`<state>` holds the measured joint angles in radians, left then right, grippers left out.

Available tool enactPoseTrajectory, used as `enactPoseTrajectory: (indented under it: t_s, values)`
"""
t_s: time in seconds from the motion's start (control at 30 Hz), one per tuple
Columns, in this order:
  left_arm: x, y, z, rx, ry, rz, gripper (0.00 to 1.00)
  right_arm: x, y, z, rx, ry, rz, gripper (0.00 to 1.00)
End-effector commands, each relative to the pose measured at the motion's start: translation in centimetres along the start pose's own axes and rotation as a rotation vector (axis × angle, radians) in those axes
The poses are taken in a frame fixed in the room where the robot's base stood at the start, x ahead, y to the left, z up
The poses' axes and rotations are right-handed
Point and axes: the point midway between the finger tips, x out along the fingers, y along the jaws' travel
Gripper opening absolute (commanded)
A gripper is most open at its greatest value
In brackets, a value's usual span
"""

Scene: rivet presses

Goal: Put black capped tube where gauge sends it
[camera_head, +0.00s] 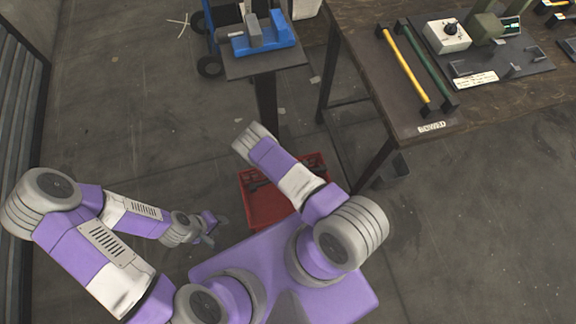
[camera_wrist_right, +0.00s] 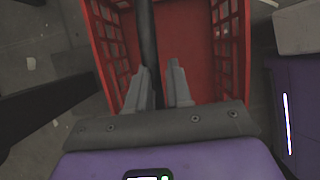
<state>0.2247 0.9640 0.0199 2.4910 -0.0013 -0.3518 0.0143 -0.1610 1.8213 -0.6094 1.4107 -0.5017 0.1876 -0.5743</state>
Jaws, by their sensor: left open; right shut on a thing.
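In the right wrist view, a long dark tube (camera_wrist_right: 148,45) runs from the top edge down between the fingers of my right gripper (camera_wrist_right: 160,88), which is shut on it. The tube is over a red crate (camera_wrist_right: 205,50); I cannot tell its height above the floor. In the head view the right gripper and tube are hidden by my arm. My left gripper (camera_head: 209,226) is open and empty, low at the left of the crate. The gauge, a white box with a black knob (camera_head: 447,37), is on the table at the upper right, beside a small display (camera_head: 511,27).
The red crate (camera_head: 268,212) holds dark items. The wooden table (camera_head: 363,48) carries a yellow tube and a green tube in black holders, near a "BOWED" label (camera_head: 431,127). A small stand (camera_head: 265,63) holds a blue fixture (camera_head: 265,40).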

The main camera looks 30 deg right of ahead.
Motion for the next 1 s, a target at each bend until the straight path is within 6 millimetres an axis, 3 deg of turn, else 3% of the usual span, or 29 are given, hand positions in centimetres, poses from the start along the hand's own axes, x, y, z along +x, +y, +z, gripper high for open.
enactPoseTrajectory:
  t_s: [0.03,0.17,0.47,0.5,0.7,1.0]
  values:
    - [0.9,-0.3,0.0,0.0,0.0,0.0,0.43,1.0,0.0,-0.4,0.001,0.0,-0.001,0.0]
    - [1.7,-0.6,-0.1,0.0,0.0,0.0,0.43,2.0,0.0,-0.8,0.002,0.0,-0.001,0.0]
    - [1.7,-0.7,-0.1,0.0,0.0,0.0,0.43,2.1,0.0,-0.9,0.002,0.0,0.0,0.0]
    - [1.7,-0.7,-0.1,0.0,0.0,0.0,0.43,2.1,0.0,-0.9,0.002,0.0,0.0,0.21]
    - [1.7,-0.7,-0.1,0.0,0.0,0.0,0.43,2.1,0.0,-0.9,0.002,0.0,0.0,0.49]
    - [1.6,-0.6,-0.1,0.0,0.0,0.0,0.43,1.9,0.0,-0.9,0.002,0.0,-0.001,0.49]
